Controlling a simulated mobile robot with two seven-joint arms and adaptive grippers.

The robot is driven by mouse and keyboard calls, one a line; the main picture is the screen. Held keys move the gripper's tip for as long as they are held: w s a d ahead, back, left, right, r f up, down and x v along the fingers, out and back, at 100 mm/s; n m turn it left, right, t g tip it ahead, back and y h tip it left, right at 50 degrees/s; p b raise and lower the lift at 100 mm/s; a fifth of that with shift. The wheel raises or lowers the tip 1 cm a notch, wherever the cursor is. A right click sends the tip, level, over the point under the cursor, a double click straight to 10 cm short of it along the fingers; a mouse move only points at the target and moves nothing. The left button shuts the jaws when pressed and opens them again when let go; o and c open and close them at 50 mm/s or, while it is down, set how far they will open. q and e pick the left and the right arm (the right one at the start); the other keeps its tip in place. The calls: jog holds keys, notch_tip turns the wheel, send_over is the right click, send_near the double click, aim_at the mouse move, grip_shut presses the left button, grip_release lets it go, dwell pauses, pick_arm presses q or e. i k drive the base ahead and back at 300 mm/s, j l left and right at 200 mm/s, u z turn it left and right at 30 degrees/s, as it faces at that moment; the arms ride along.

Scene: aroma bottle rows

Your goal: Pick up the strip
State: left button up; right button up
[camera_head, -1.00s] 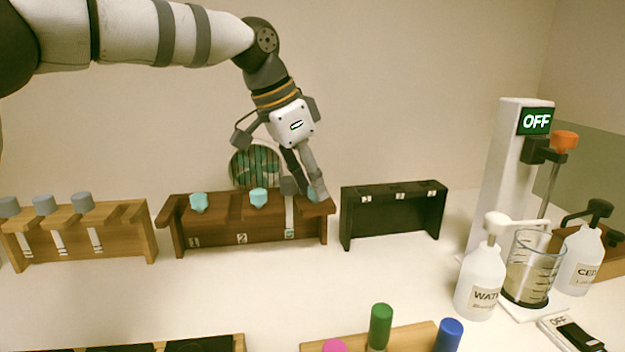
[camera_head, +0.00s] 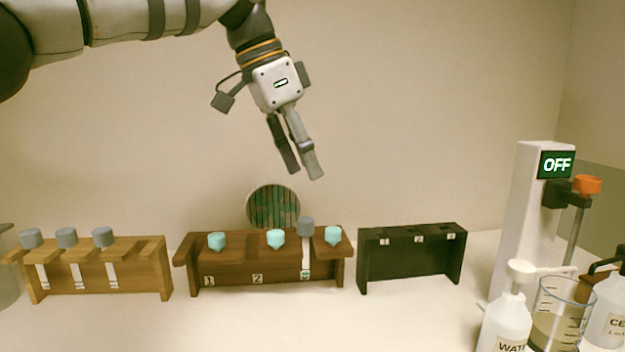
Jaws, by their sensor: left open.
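My left gripper (camera_head: 305,175) hangs open and empty, pointing down, above the right part of the dark brown rack (camera_head: 220,278). A white strip with a grey cap (camera_head: 306,230) stands upright in that rack at its third slot, below my gripper and apart from it. Three more strips with grey caps, left (camera_head: 43,272), middle (camera_head: 78,272) and right (camera_head: 112,270), stand in the light wooden rack (camera_head: 145,270) at the left. Several pale cyan caps, one at the left (camera_head: 217,241), sit on the brown rack. My right gripper is not in view.
A black rack (camera_head: 410,265) with numbered slots and no strips stands right of the brown one. A round green-striped object (camera_head: 273,206) is behind the brown rack. A stirrer stand (camera_head: 515,220), beaker (camera_head: 558,320) and WATER bottle (camera_head: 507,325) crowd the right.

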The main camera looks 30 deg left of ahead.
aim_at(306, 248)
jog(key=k+l, duration=1.15)
jog(key=k, duration=0.15)
